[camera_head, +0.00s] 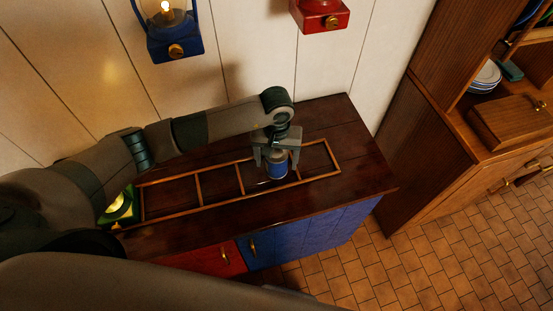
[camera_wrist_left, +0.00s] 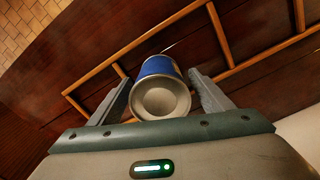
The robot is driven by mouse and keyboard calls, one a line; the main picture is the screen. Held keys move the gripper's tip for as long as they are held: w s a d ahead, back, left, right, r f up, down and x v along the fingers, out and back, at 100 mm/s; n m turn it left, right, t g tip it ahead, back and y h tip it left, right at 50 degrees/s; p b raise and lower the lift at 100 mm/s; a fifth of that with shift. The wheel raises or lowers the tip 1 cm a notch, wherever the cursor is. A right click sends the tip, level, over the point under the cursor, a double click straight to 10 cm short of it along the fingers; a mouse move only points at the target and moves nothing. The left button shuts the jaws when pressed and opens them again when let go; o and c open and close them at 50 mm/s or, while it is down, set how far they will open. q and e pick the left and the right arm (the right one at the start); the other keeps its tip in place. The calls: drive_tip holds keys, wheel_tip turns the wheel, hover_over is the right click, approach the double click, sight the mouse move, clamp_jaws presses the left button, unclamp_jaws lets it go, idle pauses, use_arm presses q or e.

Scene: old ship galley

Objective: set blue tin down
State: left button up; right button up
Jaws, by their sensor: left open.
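The blue tin (camera_head: 277,165) stands upright on the dark wooden counter, inside a compartment of the wooden divider frame (camera_head: 318,178), right of the middle bars. In the left wrist view the tin (camera_wrist_left: 158,68) shows its pale round end and blue side. My left gripper (camera_head: 275,158) is above and around the tin, with one finger on each side. The left wrist view shows the fingers (camera_wrist_left: 160,98) spread, with a gap beside the tin on the right; contact on the left side is hard to tell. My right gripper is not in view.
A lit blue lantern (camera_head: 175,45) and a red lantern (camera_head: 320,17) hang on the wall behind. A green lantern (camera_head: 118,207) stands at the counter's left end. A wooden cupboard (camera_head: 450,120) stands to the right. The compartments left of the tin look empty.

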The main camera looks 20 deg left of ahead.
use_arm(q)
drive_tip(key=shift+r, duration=0.3)
wheel_tip(320, 180, up, 10)
drive_tip(key=b, duration=0.5)
drive_tip(key=shift+r+b, duration=0.3)
drive_tip(key=shift+r, duration=0.5)
drive_tip(key=shift+s, duration=0.1)
